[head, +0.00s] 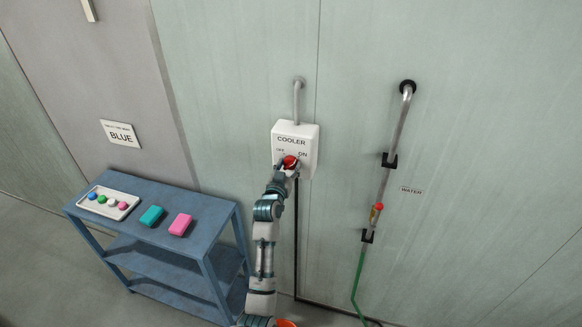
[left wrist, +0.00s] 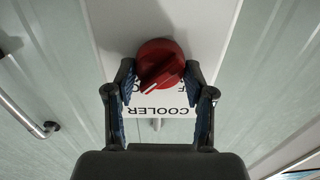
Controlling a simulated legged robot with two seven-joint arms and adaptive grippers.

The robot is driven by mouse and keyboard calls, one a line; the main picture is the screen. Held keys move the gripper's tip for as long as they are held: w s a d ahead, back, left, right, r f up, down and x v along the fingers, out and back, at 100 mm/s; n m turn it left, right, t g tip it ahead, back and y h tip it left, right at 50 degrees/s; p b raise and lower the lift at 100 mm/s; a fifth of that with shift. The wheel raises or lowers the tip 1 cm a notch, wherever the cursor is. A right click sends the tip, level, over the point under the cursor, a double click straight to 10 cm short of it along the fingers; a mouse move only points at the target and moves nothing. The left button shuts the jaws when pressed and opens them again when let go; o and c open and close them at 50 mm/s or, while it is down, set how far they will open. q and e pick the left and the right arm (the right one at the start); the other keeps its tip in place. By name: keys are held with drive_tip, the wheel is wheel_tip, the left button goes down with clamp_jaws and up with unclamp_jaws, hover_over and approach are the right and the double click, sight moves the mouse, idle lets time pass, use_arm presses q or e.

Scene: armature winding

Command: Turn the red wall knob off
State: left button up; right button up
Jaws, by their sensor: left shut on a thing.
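The red knob (head: 290,161) sits on the front of the white COOLER box (head: 309,131) on the wall, below the OFF and ON labels. My left gripper (head: 284,169) is at the knob, its arm reaching up from below. In the left wrist view, which shows the box upside down, the fingers of the gripper (left wrist: 159,80) stand on both sides of the knob (left wrist: 159,62), shut on it. The fingers partly hide the labels. My right gripper is not in view.
A blue cart (head: 150,182) at the left holds a white tray (head: 96,212), a teal block (head: 151,216) and a pink block (head: 180,225).

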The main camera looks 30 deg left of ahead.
use_arm(q)
drive_tip(key=shift+r, duration=0.2)
drive_tip(key=shift+a, duration=0.25)
drive_tip(key=shift+n, duration=0.4)
drive_tip(key=shift+d, duration=0.15)
drive_tip(key=shift+d+n, duration=0.15)
drive_tip(key=shift+n, duration=1.75)
drive_tip(key=n, duration=0.3)
drive_tip(key=shift+a+n, duration=0.25)
drive_tip(key=shift+n, duration=0.05)
drive_tip(key=n, duration=0.3)
drive_tip(key=shift+n, duration=0.3)
drive_tip(key=n, duration=0.2)
drive_tip(key=shift+n, duration=0.3)
drive_tip(key=shift+f+n, duration=0.2)
drive_tip(key=shift+n, duration=1.4)
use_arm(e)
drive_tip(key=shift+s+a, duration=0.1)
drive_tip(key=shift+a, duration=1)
use_arm(q)
drive_tip(key=shift+f, duration=0.1)
